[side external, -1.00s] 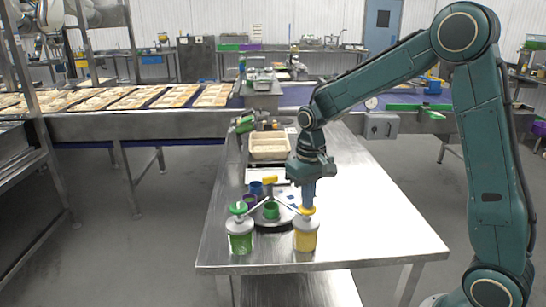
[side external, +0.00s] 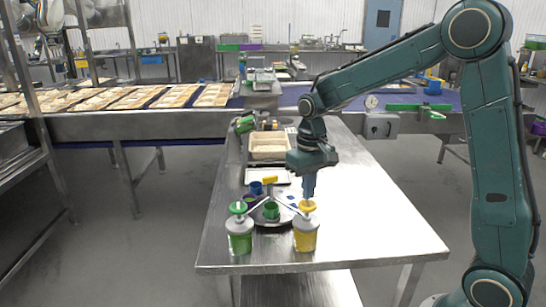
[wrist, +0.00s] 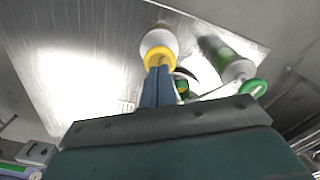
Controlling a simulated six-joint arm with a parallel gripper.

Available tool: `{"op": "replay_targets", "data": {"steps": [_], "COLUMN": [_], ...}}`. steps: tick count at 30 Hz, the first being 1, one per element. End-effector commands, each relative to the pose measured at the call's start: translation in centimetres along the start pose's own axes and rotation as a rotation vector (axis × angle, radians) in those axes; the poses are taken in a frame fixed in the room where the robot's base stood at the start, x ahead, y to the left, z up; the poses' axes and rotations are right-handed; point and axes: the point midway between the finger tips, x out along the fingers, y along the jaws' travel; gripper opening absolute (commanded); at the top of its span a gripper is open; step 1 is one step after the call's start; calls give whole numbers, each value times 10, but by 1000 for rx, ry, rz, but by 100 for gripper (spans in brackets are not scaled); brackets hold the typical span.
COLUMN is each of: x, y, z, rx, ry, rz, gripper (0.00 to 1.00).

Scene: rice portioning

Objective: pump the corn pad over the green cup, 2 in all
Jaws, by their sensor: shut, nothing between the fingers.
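The yellow-topped pump bottle (side external: 305,236), the likely corn pump, stands upright near the table's front edge. Its nozzle reaches up-left toward the green cup (side external: 271,211). My gripper (side external: 309,197) is shut and empty, pointing down with its tips at the yellow pump head (side external: 307,206); I cannot tell whether they touch it. In the wrist view, the shut fingers (wrist: 158,72) end at the yellow collar (wrist: 160,58). The green cup stands on a round dark plate between the two bottles; its contents cannot be seen.
A green-topped pump bottle (side external: 239,234) stands left of the cup, its nozzle also angled inward. A beige bin (side external: 268,147) is farther back. The table's right side is clear.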

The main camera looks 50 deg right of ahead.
Motion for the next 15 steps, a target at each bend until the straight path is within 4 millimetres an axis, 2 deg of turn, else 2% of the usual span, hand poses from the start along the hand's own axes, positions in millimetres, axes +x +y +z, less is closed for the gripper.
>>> {"op": "replay_targets", "data": {"steps": [15], "x": [3], "y": [0], "z": [0], "rx": [0], "ry": [-1], "rz": [0], "gripper": [0]}}
